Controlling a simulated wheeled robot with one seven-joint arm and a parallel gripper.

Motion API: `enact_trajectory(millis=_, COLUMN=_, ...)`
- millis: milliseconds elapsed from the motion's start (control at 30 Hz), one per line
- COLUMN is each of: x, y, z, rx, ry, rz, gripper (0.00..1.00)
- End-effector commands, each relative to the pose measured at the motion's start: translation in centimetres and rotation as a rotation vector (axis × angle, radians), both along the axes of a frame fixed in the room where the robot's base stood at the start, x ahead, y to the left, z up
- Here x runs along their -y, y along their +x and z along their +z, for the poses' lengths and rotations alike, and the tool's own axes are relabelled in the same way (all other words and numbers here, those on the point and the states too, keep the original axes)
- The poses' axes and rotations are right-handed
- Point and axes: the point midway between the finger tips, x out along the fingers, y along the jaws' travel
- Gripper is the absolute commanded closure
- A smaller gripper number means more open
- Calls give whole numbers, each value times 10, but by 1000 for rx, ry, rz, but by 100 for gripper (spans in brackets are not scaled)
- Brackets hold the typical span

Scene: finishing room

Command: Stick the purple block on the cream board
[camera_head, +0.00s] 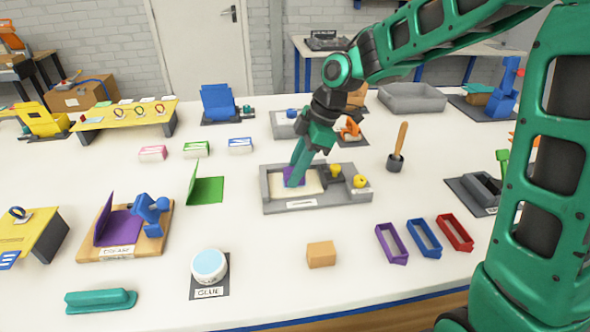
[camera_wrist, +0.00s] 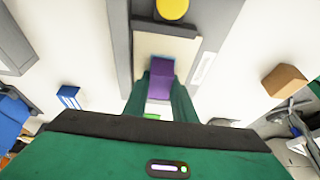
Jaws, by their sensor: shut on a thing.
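The purple block (camera_head: 289,181) is between the fingers of my gripper (camera_head: 295,178), over the left part of the cream board (camera_head: 311,184). The board lies in a grey fixture (camera_head: 318,203) with yellow parts on its right side. In the wrist view, my gripper (camera_wrist: 160,90) is shut on the purple block (camera_wrist: 161,78), and the cream board (camera_wrist: 165,46) shows behind it. The fingers point down and hide part of the block and board. I cannot tell whether the block touches the board.
A glue pot (camera_head: 209,265) stands at the front, left of a tan block (camera_head: 321,254). Purple, blue and red frames (camera_head: 391,243) lie at the right front. A green hinged piece (camera_head: 206,190) is left of the fixture. A wooden-handled tool (camera_head: 399,146) stands at its right.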

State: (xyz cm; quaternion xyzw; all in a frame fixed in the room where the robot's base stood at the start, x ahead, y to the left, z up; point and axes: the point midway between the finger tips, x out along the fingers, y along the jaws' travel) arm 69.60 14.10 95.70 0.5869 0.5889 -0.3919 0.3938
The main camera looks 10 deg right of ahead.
Motion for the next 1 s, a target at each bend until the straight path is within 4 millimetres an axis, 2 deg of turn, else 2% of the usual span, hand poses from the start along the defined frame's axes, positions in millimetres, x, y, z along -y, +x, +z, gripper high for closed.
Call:
enact_trajectory(millis=667, x=0, y=0, z=0, rx=-3, ry=-1, rz=-1, gripper=96)
enact_trajectory(millis=700, x=0, y=0, z=0, rx=-3, ry=-1, rz=-1, gripper=74)
enact_trajectory(millis=800, x=0, y=0, z=0, rx=-3, ry=-1, rz=-1, gripper=54)
enact_trajectory(millis=1000, x=0, y=0, z=0, rx=-1, ry=0, rz=-1, gripper=54)
